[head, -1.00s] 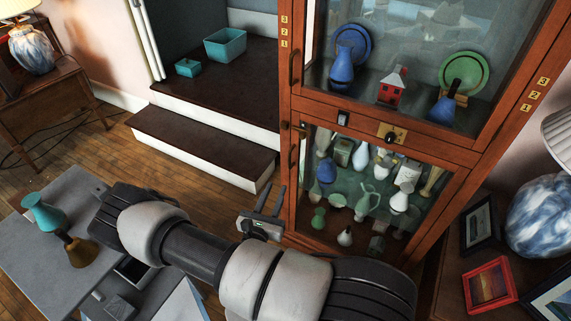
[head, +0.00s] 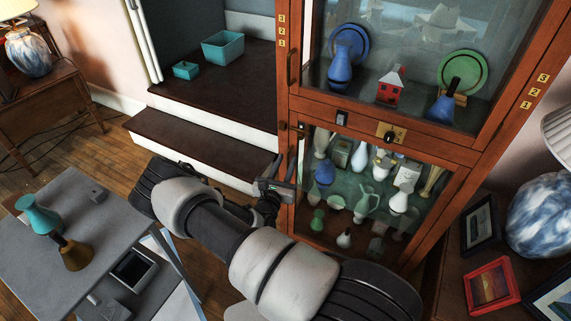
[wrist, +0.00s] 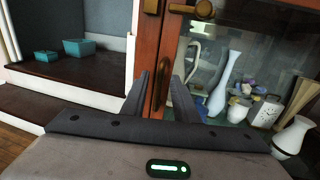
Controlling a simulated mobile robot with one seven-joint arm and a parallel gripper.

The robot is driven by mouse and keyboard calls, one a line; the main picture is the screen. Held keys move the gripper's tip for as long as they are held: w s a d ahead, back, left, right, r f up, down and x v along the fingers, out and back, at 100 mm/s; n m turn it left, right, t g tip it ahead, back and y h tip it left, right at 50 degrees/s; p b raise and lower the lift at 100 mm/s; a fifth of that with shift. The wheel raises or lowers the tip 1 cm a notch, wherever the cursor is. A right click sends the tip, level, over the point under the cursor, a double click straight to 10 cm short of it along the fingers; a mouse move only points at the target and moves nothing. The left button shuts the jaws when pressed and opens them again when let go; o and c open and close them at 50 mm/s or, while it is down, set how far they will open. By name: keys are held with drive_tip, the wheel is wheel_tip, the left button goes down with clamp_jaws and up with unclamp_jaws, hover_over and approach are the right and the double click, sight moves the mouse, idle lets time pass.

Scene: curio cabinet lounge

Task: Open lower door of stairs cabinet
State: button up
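The wooden cabinet (head: 285,110) has a glass upper door and a glass lower door (head: 376,156), both closed. In the wrist view, the lower door's handle (wrist: 164,86) is a dark vertical pull on the left wooden stile. A brass turn latch (wrist: 203,9) sits above it. My gripper (wrist: 162,84) is open, its two fingers on either side of the handle in the picture; contact cannot be told. In the head view, my gripper (head: 280,172) is at the lower door's left edge, and the handle is mostly hidden there.
Vases and small ornaments stand behind the lower glass. Dark steps (head: 205,142) with teal boxes (head: 223,46) lie left of the cabinet. A side table with frames stands right.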

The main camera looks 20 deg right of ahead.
drive_tip(key=shift+c, duration=0.4)
clamp_jaws()
idle(0.9)
